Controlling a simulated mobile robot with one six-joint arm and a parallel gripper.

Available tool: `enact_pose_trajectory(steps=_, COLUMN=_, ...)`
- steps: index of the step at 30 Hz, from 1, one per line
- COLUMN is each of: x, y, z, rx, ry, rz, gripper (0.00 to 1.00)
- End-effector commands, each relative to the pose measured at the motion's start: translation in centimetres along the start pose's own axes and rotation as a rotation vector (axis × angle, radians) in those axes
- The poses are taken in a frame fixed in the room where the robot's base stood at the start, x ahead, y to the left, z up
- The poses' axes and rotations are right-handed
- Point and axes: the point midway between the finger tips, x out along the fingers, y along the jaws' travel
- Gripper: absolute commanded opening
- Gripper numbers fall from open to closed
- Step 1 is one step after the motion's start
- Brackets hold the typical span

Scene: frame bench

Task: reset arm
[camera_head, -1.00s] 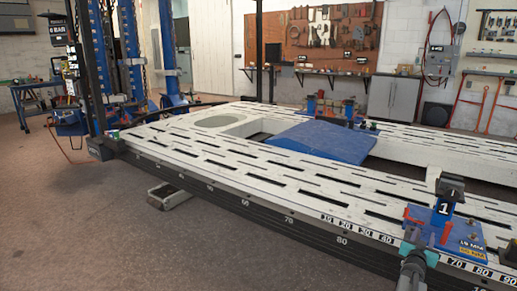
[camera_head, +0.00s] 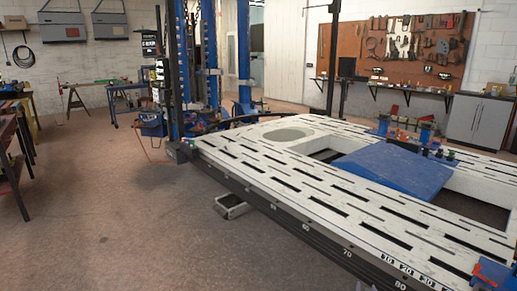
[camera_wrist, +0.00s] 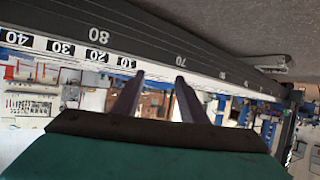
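My gripper (camera_wrist: 159,76) shows in the wrist view, with two dark fingers set apart and nothing between them. It is open and empty. The wrist picture is upside down, and the fingers appear just below the numbered dark edge of the frame bench (camera_wrist: 190,55). I see no contact between them. In the head view the white slotted frame bench (camera_head: 300,185) fills the right half. My arm and gripper are out of the head view.
A blue ramp (camera_head: 392,168) lies on the bench. Blue lift posts (camera_head: 208,60) stand at its far left end. A small metal step (camera_head: 230,206) sits on the floor by the near side. Work tables (camera_head: 15,150) stand at far left. The floor (camera_head: 120,220) between is clear.

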Motion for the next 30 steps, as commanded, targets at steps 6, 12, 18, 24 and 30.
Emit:
enact_pose_trajectory(steps=6, x=-5.0, y=-9.0, z=4.5, rx=-0.066, ry=-0.18, rz=-0.132, gripper=0.39)
enact_pose_trajectory(steps=12, x=-10.8, y=-15.2, z=9.8, rx=-0.14, ry=-0.369, rz=-0.235, gripper=0.39)
enact_pose_trajectory(steps=18, x=-18.1, y=-19.2, z=15.4, rx=-0.225, ry=-0.58, rz=-0.316, gripper=0.39)
enact_pose_trajectory(steps=24, x=-26.5, y=-20.4, z=20.6, rx=-0.318, ry=-0.815, rz=-0.363, gripper=0.39)
enact_pose_trajectory(steps=30, x=-34.9, y=-18.6, z=24.9, rx=-0.405, ry=-1.065, rz=-0.362, gripper=0.39)
